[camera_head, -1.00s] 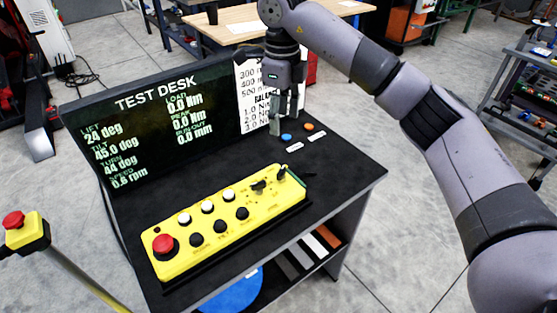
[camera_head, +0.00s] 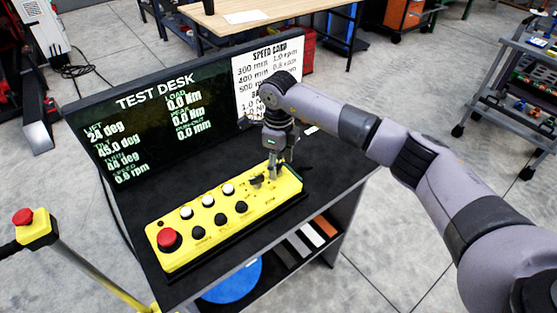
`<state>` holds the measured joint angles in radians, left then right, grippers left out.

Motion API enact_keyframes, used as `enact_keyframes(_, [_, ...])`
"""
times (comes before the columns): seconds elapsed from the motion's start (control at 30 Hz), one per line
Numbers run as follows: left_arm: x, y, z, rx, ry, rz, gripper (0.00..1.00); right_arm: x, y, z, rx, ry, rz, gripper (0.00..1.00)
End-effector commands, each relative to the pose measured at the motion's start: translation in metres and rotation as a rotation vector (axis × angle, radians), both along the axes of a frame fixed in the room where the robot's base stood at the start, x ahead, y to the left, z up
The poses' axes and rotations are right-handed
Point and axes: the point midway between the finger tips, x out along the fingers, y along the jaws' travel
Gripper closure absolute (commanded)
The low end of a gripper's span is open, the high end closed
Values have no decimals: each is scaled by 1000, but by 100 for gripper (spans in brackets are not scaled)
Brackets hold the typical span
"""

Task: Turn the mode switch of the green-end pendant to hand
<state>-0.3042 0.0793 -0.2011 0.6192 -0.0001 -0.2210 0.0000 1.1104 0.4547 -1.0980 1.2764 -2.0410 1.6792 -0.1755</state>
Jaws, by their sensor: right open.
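The yellow pendant (camera_head: 215,236) lies on the black desk top, with a red button at its left end and rows of white and black buttons. One black rotary knob (camera_head: 256,182) shows toward its right end. The second knob, nearer the right end, is hidden behind my right gripper (camera_head: 275,174). That gripper points down over the pendant's right end with its fingers open. I cannot tell whether the fingers touch the knob. The green end piece is mostly hidden, and the switch labels are too small to read. My left gripper is not in view.
The test desk display (camera_head: 155,122) and a white speed card (camera_head: 262,65) stand behind the pendant. A red-buttoned yellow box (camera_head: 34,228) on a pole stands at the left. The desk top (camera_head: 335,172) right of the pendant looks clear.

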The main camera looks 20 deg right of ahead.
Motion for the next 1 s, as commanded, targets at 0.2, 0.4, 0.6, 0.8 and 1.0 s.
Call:
enact_keyframes(0.2, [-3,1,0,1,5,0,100,0,0,0,0,0,0,47])
enact_keyframes(0.4, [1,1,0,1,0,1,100,0,0,0,0,0,0,60])
enact_keyframes(0.6, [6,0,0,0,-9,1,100,0,0,0,0,0,0,73])
enact_keyframes(0.8, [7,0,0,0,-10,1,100,0,0,0,0,0,0,87])
enact_keyframes(1.0, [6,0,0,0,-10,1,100,0,0,0,0,0,0,95])
